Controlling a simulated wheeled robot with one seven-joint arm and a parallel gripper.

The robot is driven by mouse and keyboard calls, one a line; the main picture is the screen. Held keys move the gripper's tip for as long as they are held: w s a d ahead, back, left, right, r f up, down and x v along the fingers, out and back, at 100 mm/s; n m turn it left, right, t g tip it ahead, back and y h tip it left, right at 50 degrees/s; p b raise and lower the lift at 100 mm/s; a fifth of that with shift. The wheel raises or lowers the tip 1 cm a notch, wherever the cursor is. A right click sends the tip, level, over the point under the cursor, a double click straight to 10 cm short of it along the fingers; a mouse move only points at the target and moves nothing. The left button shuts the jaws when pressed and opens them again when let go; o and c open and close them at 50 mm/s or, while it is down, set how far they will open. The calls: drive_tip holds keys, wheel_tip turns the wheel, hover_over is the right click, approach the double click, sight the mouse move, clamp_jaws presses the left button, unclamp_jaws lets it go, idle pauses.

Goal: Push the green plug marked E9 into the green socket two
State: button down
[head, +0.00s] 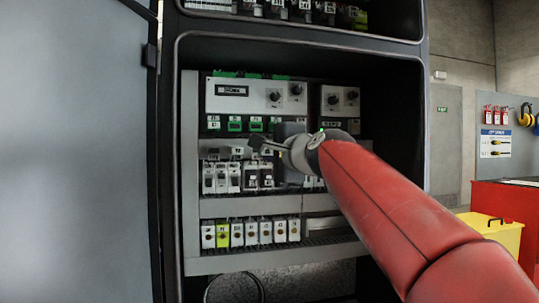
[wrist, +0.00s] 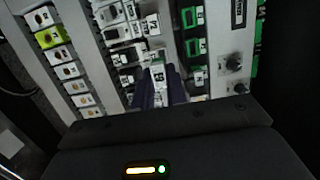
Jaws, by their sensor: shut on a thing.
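My gripper (head: 258,144) is in front of the open cabinet, just below the row of green sockets (head: 234,124). In the wrist view its jaws (wrist: 159,93) are shut on a small block with a white label (wrist: 157,73), apparently the plug. The green sockets (wrist: 195,47) stand in a row to the right of the block in the wrist view. Their marks are too blurred to tell which is two. The held block looks apart from the sockets.
Grey and black breakers (head: 221,178) sit below the sockets, with a lower terminal row holding a yellow-green block (head: 222,235). Control boxes with knobs (head: 256,96) are above. The cabinet door (head: 75,150) stands open at left. A red cabinet (head: 510,205) is at right.

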idle(0.4)
drive_tip(key=s+a+r+p, duration=0.1)
drive_tip(key=a+r+p, duration=0.4)
drive_tip(key=r+p, duration=0.1)
drive_tip(key=shift+s+a, duration=0.15)
drive_tip(key=shift+s, duration=0.1)
idle(0.7)
drive_tip(key=shift+r, duration=0.1)
drive_tip(key=shift+w+d+x, duration=0.1)
drive_tip(key=shift+d+x, duration=0.1)
drive_tip(key=shift+x, duration=0.85)
drive_tip(key=shift+w+d+x, duration=0.1)
drive_tip(key=shift+d+x, duration=0.05)
drive_tip(key=shift+x, duration=0.9)
drive_tip(key=shift+w+d+x, duration=0.1)
drive_tip(key=shift+d+x, duration=0.1)
drive_tip(key=shift+x, duration=0.85)
drive_tip(key=shift+w+a, duration=0.15)
drive_tip(key=shift+w, duration=0.45)
drive_tip(key=shift+w, duration=0.2)
